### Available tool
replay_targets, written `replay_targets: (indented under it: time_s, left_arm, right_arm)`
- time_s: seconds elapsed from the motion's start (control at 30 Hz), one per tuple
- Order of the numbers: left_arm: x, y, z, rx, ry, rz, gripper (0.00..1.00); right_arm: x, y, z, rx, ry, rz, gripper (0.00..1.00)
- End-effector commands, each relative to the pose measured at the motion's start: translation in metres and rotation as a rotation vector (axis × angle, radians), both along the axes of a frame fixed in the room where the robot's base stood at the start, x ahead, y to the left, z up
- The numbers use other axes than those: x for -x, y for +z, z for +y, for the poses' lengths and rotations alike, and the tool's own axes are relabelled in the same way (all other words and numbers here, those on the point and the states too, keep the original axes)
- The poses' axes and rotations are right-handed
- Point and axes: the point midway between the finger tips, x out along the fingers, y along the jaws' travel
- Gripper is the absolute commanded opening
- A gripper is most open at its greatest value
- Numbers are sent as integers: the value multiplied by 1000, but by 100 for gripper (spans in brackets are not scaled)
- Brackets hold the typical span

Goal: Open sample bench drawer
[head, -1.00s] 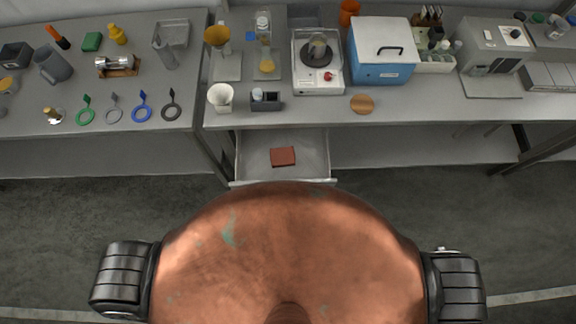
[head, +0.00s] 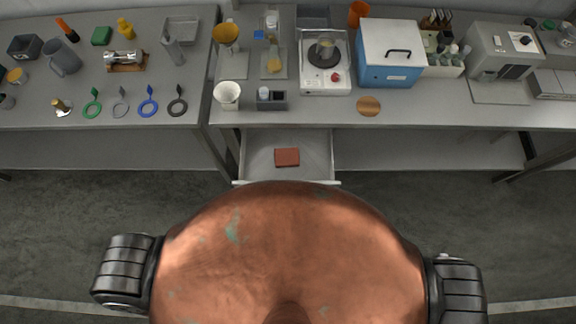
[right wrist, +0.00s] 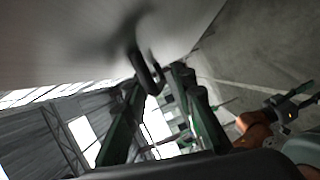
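The sample bench drawer (head: 258,150) shows in the head view below the front edge of the grey bench (head: 340,112). It is pulled out, with its inside visible and a red-brown flat block (head: 287,157) lying in it. Its front edge lies just beyond my copper-coloured body, which hides what is directly below. In the right wrist view, my right gripper (right wrist: 166,80) has its dark fingers apart, close to a pale smooth surface. I cannot tell whether they touch it, and no held object shows between them.
The bench carries a hot plate (head: 325,84), a blue box with a white lid (head: 388,72), a white cup (head: 227,96) and a grey machine (head: 505,62). A second bench at left holds coloured rings (head: 148,110) and vessels. The floor before the benches is clear.

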Motion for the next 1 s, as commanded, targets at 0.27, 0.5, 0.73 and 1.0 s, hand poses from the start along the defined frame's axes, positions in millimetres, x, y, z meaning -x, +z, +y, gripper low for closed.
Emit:
replay_targets:
  time_s: [0.27, 0.5, 0.73, 1.0]
  left_arm:
    - [-1, 0, 0, 0, 0, -1, 40]
    - [-2, 0, -1, 1, 0, -2, 40]
    - [-2, 0, -1, 1, 0, -2, 40]
    - [-2, 0, -1, 1, 0, -2, 40]
  right_arm:
    - [11, 1, -35, 4, -1, 1, 24]
    - [26, 5, -82, 4, 0, 1, 24]
    - [35, 8, -109, 1, 0, 0, 24]
    - [36, 9, -114, 0, 0, 0, 24]
